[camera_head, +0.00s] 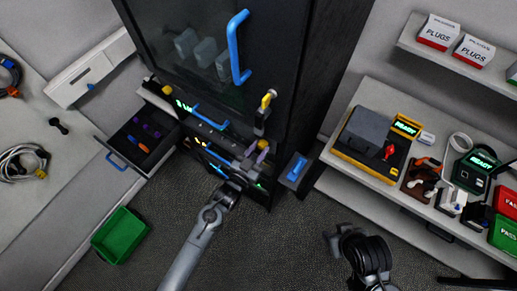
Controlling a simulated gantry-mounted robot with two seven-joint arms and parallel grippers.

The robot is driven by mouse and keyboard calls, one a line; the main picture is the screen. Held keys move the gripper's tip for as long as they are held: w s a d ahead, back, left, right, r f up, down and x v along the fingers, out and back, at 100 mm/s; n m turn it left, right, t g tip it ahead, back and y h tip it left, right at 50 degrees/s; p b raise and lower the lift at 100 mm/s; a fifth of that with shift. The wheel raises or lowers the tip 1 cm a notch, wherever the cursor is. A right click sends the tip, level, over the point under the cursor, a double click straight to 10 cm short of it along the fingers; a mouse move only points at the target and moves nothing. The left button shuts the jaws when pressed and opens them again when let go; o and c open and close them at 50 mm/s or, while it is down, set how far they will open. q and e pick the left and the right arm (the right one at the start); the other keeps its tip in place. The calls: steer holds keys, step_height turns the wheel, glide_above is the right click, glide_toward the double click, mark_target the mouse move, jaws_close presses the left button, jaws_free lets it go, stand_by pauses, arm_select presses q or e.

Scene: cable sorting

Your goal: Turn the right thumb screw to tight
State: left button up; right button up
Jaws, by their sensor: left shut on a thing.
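The black rack cabinet (292,95) stands at the centre with lit modules low on its front. My left gripper (247,163) reaches up from below to the right part of these modules. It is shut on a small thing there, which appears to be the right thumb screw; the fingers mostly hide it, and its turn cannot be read.
An open drawer (137,142) with coloured plugs juts out left of the rack. A green bin (120,236) stands on the floor. A blue-topped box (296,170) is right of the rack. The right bench (340,170) holds READY-lit devices. The floor between is clear.

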arm_select(q)
steer(key=n+p, duration=0.1)
steer(key=n, duration=0.3)
steer(key=shift+r, duration=0.1)
steer(key=n+p, duration=0.1)
steer(key=n, duration=0.3)
steer(key=shift+n+p, duration=0.35)
steer(key=shift+n, duration=0.05)
steer(key=n+p, duration=0.1)
steer(key=n, duration=0.4)
steer(key=shift+g+p, duration=0.3)
steer(key=shift+p, duration=0.1)
steer(key=shift+n+p, duration=0.35)
steer(key=shift+n, duration=0.75)
steer(key=o, duration=1.1)
steer(key=shift+c, duration=0.2)
steer(key=shift+a, duration=0.1)
